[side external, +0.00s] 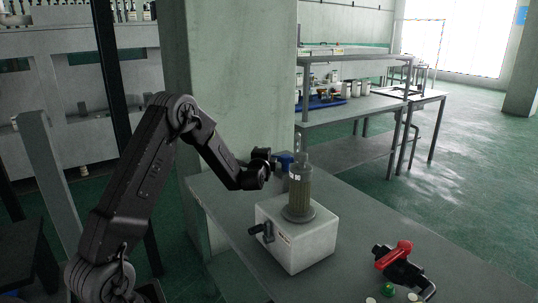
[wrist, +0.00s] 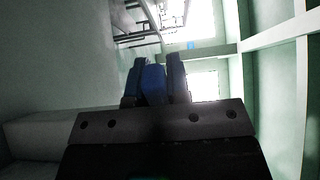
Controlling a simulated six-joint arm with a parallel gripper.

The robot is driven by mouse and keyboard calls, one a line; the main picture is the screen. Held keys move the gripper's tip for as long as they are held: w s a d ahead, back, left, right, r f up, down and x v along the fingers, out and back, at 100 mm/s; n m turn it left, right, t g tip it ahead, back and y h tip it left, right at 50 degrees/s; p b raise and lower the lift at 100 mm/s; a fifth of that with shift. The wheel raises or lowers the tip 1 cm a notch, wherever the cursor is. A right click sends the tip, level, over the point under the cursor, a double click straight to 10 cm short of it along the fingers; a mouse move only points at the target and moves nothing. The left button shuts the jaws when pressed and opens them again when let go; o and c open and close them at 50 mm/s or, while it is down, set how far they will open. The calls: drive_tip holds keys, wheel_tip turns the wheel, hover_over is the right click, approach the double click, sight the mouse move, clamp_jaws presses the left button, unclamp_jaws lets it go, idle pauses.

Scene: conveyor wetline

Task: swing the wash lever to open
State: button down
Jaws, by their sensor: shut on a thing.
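My gripper (side external: 276,163) is level beside the ribbed grey column (side external: 299,190) on the white box (side external: 300,238). It is shut on a blue piece (side external: 286,158), which shows between the two fingers in the wrist view (wrist: 154,84). The blue piece may be the handle of the wash lever; its mount is hidden or too small to tell. A red lever (side external: 400,251) sits on a black fitting (side external: 404,270) at the lower right, apart from my gripper. A black fitting with a short handle (side external: 262,231) sticks out of the white box's left side.
The white box stands on a grey table (side external: 357,217). A green button (side external: 388,289) is near the red lever. A pale pillar (side external: 230,80) rises behind my arm. Shelving with jars (side external: 347,90) stands farther back. The table between box and red lever is clear.

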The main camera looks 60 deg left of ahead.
drive_tip(key=shift+s+d+n+g+y, duration=0.35)
drive_tip(key=shift+n+g+y, duration=0.3)
drive_tip(key=shift+g, duration=0.3)
drive_tip(key=shift+s+d+n+g+y, duration=0.3)
drive_tip(key=shift+n+g+y, duration=0.25)
drive_tip(key=shift+n+g, duration=0.3)
drive_tip(key=shift+s+d+n+g+y, duration=0.35)
drive_tip(key=shift+n+g+y, duration=0.25)
drive_tip(key=shift+g, duration=0.4)
drive_tip(key=c, duration=1.1)
unclamp_jaws()
drive_tip(key=shift+v, duration=3.7)
drive_tip(key=shift+o, duration=0.2)
